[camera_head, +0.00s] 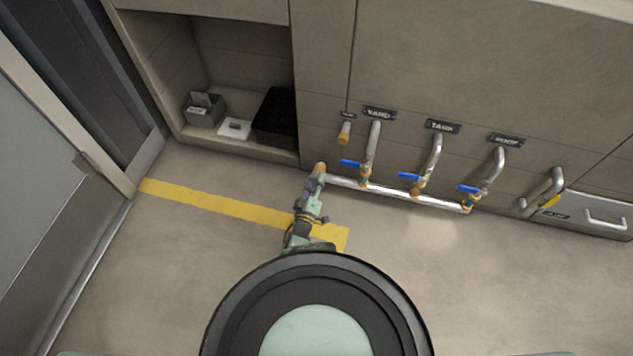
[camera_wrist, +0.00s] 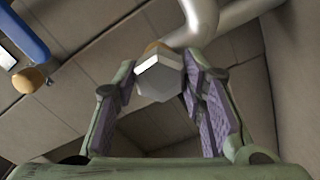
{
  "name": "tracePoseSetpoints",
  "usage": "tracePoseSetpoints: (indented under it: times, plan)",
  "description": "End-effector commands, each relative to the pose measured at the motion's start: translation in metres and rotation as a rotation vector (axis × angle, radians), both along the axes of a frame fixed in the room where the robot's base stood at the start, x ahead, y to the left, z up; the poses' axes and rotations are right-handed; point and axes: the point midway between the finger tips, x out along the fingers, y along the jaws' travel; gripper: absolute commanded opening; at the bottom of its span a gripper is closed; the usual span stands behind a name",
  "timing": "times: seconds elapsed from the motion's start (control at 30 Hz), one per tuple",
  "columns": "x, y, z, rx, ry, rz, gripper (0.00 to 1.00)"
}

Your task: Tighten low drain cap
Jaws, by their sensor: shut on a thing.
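The low drain cap (camera_wrist: 160,80) is a pale grey hexagonal piece in the wrist view, with a brass-coloured collar (camera_wrist: 157,49) behind it. It sits at the end of a silver pipe. My gripper (camera_wrist: 160,72) has its two purple-padded fingers on either side of the cap and is shut on it. In the head view my gripper (camera_head: 316,181) reaches down to the left end of the low silver pipe (camera_head: 395,192), where a brass fitting (camera_head: 320,168) shows just beyond the fingers. The cap's hex face is hidden there.
Blue-handled valves (camera_head: 409,176) stand on pipes along the cabinet wall, right of my gripper. A brass-ended stub (camera_head: 345,133) sticks out above. An open niche holds a black box (camera_head: 275,118) and a grey bin (camera_head: 204,110). The floor with its yellow stripe (camera_head: 215,203) is clear.

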Motion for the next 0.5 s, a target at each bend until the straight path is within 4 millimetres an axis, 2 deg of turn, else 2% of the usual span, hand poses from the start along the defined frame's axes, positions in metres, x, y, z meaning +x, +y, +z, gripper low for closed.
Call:
tracePoseSetpoints:
  times: [0.5]
  plan:
    - [-0.0007,0.0012,-0.0004,0.103,-0.027,0.001,0.10]
